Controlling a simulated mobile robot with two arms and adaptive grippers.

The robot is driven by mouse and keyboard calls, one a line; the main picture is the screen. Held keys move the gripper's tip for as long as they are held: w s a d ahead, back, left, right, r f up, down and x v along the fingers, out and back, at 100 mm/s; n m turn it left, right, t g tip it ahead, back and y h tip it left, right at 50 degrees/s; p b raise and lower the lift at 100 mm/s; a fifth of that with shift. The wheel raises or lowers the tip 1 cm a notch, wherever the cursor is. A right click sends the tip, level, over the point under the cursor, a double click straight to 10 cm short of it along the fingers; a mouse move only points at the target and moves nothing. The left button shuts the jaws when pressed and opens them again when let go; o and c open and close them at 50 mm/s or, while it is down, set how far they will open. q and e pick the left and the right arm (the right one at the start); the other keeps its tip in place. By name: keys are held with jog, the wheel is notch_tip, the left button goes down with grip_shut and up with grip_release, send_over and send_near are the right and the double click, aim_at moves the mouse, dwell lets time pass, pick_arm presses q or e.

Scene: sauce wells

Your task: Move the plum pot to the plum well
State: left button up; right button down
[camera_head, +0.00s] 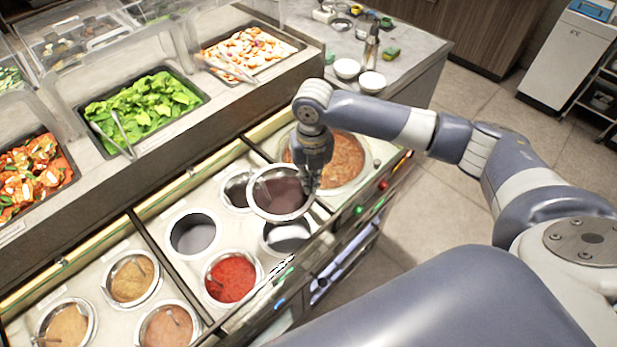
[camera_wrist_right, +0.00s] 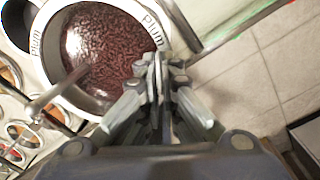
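The plum pot (camera_head: 279,190) is a round steel pot with dark purple-red sauce; its pale rim reads "Plum" in the right wrist view (camera_wrist_right: 100,55). My right gripper (camera_head: 311,182) is at the pot's right edge, and in the wrist view its fingers (camera_wrist_right: 160,70) are closed together on the rim. The pot looks raised over the counter and overlaps the wells around it. An empty grey well (camera_head: 193,234) lies to its lower left, another opening (camera_head: 287,238) just below it, and a dark one (camera_head: 238,192) partly hidden behind it. I cannot read which is the plum well. My left gripper is out of view.
A red sauce pot (camera_head: 231,279) sits in front, and a large pot of brown sauce (camera_head: 345,160) stands behind my right gripper. Several tan sauce pots (camera_head: 131,279) are at lower left. A raised salad counter (camera_head: 150,150) runs along the far side.

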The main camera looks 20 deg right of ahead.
jog(key=shift+w+n, duration=0.15)
jog(key=shift+n, duration=0.25)
jog(key=shift+f, duration=0.15)
notch_tip(320, 180, down, 19)
jog(key=b, duration=1.4)
dwell(0.3)
jog(key=shift+f, duration=0.35)
dwell(0.6)
jog(key=c, duration=1.7)
grip_release()
